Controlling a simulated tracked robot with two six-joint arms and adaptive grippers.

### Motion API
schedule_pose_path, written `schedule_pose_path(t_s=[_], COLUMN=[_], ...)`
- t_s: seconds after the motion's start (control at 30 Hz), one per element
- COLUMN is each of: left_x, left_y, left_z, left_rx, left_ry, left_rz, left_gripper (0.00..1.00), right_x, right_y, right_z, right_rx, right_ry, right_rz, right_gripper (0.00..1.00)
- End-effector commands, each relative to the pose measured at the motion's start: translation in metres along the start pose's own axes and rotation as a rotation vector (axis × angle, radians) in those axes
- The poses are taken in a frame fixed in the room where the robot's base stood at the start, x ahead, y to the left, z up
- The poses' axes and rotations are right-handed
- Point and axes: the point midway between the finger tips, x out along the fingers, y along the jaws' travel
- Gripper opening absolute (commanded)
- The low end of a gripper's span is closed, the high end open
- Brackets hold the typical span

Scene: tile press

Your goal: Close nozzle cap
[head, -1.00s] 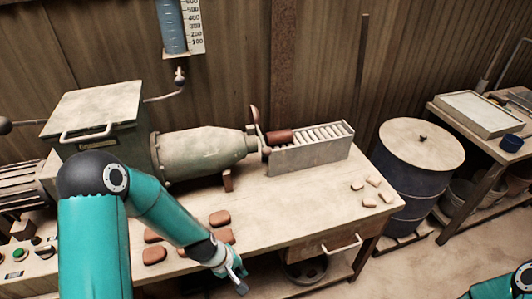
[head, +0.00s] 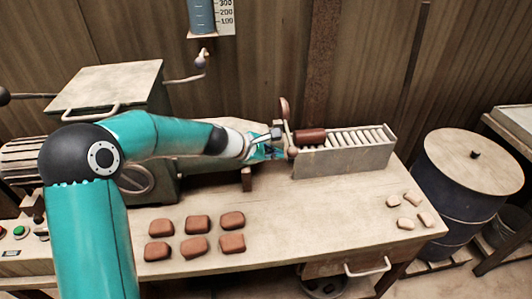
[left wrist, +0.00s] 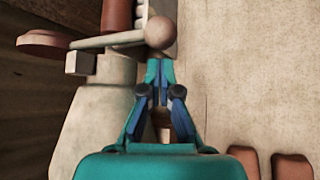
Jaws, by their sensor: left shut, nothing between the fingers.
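The nozzle cap (head: 284,107) is a reddish-brown disc raised above the nozzle mouth on a pale lever with a ball knob (head: 292,152). In the left wrist view the cap (left wrist: 45,40) is at upper left, and the lever runs right to the knob (left wrist: 160,32). A brown clay roll (head: 310,136) lies beyond it on the rollers. My left gripper (head: 276,151) is shut and empty beside the knob. In the left wrist view its fingertips (left wrist: 160,72) point at the knob; whether they touch it I cannot tell. My right gripper is out of view.
A roller rack (head: 345,156) extends right of the nozzle. Several brown clay pieces (head: 195,245) lie at the table's front left, and small pale pieces (head: 408,199) at its right. A lidded drum (head: 472,160) stands right of the table. The table's middle is clear.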

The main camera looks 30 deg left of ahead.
Motion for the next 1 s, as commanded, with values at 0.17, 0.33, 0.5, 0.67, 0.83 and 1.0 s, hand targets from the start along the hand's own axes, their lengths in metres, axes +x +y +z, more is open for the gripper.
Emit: schedule_pose_path(t_s=[0.17, 0.33, 0.5, 0.67, 0.83, 1.0], left_x=[0.022, 0.028, 0.028, 0.028, 0.021, 0.016], left_y=[-0.001, 0.0, 0.0, -0.001, 0.001, -0.001], left_z=[0.001, 0.001, 0.001, 0.002, 0.002, 0.001], left_rx=[0.001, 0.002, 0.002, 0.0, -0.016, -0.04], left_ry=[0.0, 0.0, 0.0, 0.0, 0.003, 0.004], left_rz=[-0.002, 0.0, -0.001, -0.002, -0.013, -0.032], left_gripper=[0.0, 0.0, 0.0, 0.0, 0.0, 0.0], right_x=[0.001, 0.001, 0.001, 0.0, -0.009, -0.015], right_y=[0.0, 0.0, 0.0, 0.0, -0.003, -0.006], right_z=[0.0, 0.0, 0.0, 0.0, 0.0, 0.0], right_rx=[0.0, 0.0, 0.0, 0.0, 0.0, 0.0], right_ry=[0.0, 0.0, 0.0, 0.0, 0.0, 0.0], right_rz=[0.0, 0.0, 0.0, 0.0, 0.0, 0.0], right_gripper=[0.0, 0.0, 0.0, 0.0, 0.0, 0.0])
